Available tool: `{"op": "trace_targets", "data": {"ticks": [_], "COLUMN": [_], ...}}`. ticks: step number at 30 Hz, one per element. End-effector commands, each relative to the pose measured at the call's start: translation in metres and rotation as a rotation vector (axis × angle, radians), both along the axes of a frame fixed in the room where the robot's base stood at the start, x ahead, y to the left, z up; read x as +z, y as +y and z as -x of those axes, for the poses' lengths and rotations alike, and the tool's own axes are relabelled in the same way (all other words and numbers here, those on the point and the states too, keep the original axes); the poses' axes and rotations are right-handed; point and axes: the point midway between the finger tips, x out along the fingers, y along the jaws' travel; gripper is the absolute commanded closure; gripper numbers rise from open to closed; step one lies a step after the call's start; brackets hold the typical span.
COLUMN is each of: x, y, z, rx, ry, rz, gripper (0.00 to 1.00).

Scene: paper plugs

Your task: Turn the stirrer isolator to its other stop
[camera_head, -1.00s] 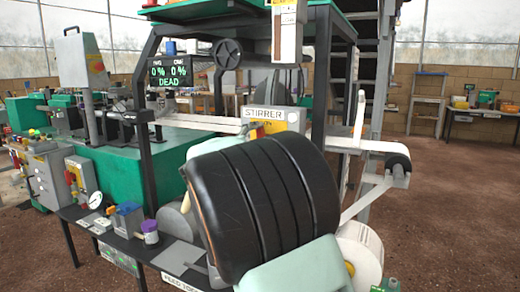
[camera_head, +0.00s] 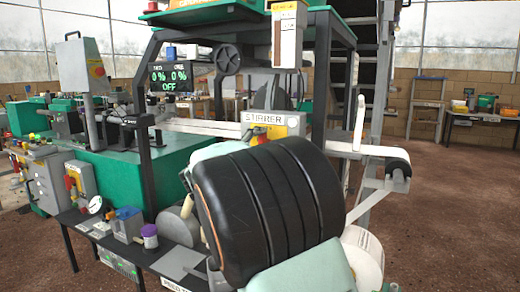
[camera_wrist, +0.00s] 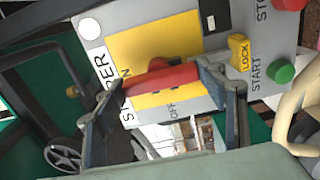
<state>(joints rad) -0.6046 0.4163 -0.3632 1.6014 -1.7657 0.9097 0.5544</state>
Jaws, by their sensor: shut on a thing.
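The stirrer isolator is a red handle (camera_wrist: 160,80) on a yellow plate (camera_wrist: 190,45), in the wrist view. The handle lies lengthwise across the picture, its left end beside the partly covered ON mark; the OFF mark lies below it. My gripper (camera_wrist: 168,82) is shut on the handle, one finger at each end. The display (camera_head: 172,78) reads 0 % twice and OFF.
A yellow LOCK tab (camera_wrist: 239,52), a green START button (camera_wrist: 280,74) and a red STOP button (camera_wrist: 290,3) sit right of the handle. A black frame post (camera_head: 143,110) stands left of the box. A roller (camera_head: 397,168) stands to its right.

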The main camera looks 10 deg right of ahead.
Motion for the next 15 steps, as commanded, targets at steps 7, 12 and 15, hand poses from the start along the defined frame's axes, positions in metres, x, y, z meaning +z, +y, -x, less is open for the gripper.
{"op": "trace_targets", "data": {"ticks": [7,12,15], "x": [-0.0001,0.0000,0.0001], "y": [0.0008,0.0004,0.0020], "z": [-0.0001,-0.0001,0.0018], "rx": [0.001,0.001,0.001], "ry": [0.000,-0.001,-0.001], "rz": [-0.002,-0.002,-0.002], "gripper": [0.17,0.17,0.17]}}
